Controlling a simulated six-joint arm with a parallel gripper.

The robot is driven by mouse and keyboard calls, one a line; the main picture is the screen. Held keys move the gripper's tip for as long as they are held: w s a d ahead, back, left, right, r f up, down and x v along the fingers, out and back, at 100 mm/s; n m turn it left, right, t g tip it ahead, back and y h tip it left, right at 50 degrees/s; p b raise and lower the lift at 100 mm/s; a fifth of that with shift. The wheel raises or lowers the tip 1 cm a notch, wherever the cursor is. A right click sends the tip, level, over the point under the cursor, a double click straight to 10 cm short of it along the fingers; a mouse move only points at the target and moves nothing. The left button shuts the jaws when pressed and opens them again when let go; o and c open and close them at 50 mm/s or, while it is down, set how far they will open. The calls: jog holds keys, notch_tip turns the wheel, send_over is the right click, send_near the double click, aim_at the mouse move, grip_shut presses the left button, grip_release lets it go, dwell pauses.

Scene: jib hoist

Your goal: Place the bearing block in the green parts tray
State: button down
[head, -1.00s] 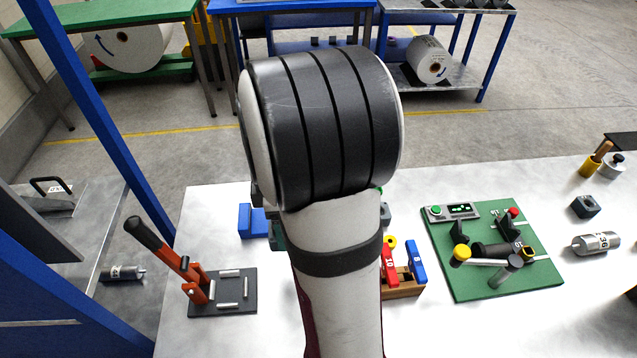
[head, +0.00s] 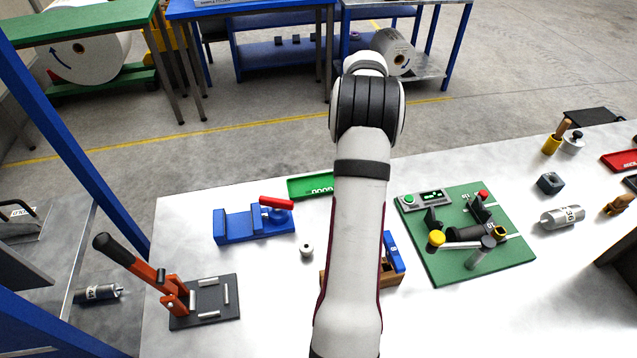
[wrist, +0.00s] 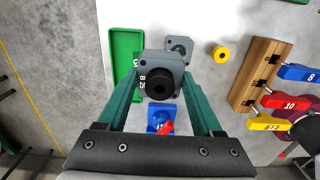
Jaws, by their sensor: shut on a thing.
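The bearing block (wrist: 172,63), a grey square block with a black round centre and the mark "B 25", is between the green fingers of my gripper (wrist: 161,79) in the wrist view. The gripper is shut on it and holds it above the table. The green parts tray (wrist: 126,48) lies just left of the block in the wrist view. In the head view the tray (head: 302,188) is at the table's far edge, partly behind my arm. The gripper and held block are hidden behind my arm there.
A second grey block (wrist: 184,43) lies on the table beyond the held one. A blue vise (head: 245,225) with a red handle stands left of my arm. A wooden rack (wrist: 262,60) with coloured tags and a green fixture board (head: 455,262) are to the right.

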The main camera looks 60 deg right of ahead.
jog(key=w+f, duration=0.2)
jog(key=w, duration=0.1)
jog(key=w+f, duration=0.2)
jog(key=w, duration=0.2)
jog(key=w+a+f, duration=0.1)
jog(key=w+f, duration=0.2)
jog(key=w, duration=0.1)
jog(key=shift+w+a, duration=0.1)
jog(key=shift+w, duration=0.05)
jog(key=shift+f, duration=1.9)
jog(key=shift+c, duration=0.2)
grip_release()
jog(key=shift+f, duration=0.15)
